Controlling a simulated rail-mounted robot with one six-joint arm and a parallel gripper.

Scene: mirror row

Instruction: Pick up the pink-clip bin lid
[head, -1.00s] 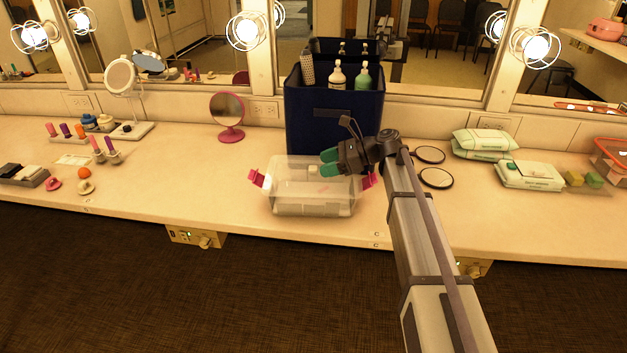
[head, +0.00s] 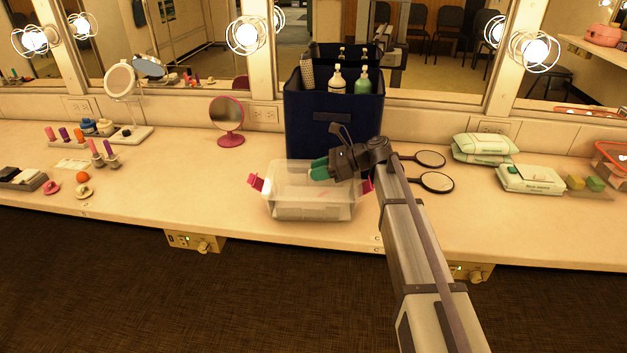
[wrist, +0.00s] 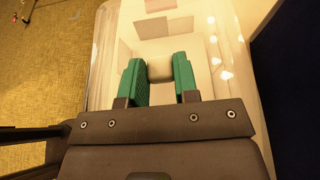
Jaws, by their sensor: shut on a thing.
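The clear plastic bin (head: 300,207) with pink clips stands on the counter in front of the dark blue box. Its see-through lid (head: 292,172) lies on top. One pink clip (head: 256,182) sticks out at the left, and the right one (head: 367,186) is partly behind my arm. My gripper (head: 317,168) is over the lid, its green fingers close together. In the wrist view the fingers (wrist: 158,70) are on both sides of a pale block-like lid knob (wrist: 161,67), shut on it. The lid appears to rest on the bin.
The dark blue box (head: 333,125) with bottles stands just behind the bin. Two black hand mirrors (head: 436,182) lie to the right of my gripper. A pink round mirror (head: 228,120) stands at the back left. Wipes packs (head: 530,179) lie further right.

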